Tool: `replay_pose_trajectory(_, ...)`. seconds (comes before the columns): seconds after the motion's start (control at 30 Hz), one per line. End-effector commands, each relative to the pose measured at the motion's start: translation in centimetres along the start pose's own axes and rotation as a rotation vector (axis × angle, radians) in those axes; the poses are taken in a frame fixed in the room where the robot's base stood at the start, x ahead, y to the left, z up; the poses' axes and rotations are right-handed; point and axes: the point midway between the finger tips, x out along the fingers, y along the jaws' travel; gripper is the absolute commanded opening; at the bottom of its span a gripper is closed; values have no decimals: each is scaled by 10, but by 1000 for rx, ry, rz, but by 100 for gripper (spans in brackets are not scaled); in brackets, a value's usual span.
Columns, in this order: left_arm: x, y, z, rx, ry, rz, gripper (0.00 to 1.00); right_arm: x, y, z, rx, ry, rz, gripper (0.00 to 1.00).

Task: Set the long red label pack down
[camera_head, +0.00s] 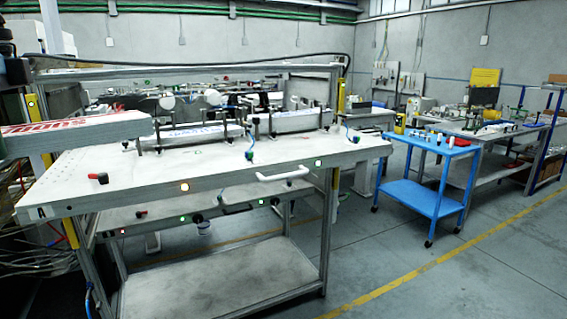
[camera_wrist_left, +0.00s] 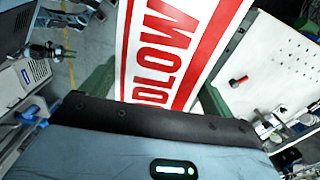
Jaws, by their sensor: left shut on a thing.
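The long red label pack (camera_head: 75,130) is a white bar with red stripes and red lettering. It enters from the left edge in the head view, raised above the left end of the white workbench (camera_head: 225,167). In the left wrist view the pack (camera_wrist_left: 165,50) runs away from my left gripper (camera_wrist_left: 158,85), whose dark green fingers are shut on its two sides. The pack's far end is cut off there. My right gripper is in neither view.
A magazine with metal posts and long white packs (camera_head: 300,121) stands along the bench's back. A small red-and-black part (camera_head: 97,178) lies at its front left. The front middle is clear. A blue cart (camera_head: 412,197) stands to the right.

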Motion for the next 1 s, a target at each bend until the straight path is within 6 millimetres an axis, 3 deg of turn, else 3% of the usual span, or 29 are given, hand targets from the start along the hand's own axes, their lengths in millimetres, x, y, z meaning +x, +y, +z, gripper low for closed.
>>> replay_pose_trajectory(0.27,18,-10,75,-253,6,-1,45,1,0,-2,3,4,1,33)
replay_pose_trajectory(0.5,68,-13,158,-564,9,1,45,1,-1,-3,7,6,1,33)
replay_pose_trajectory(0.6,94,-11,183,-671,10,1,45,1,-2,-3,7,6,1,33)
replay_pose_trajectory(0.8,141,-5,211,-822,9,-2,45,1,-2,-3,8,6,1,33)
replay_pose_trajectory(1.0,173,0,220,-907,8,-4,45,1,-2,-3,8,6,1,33)
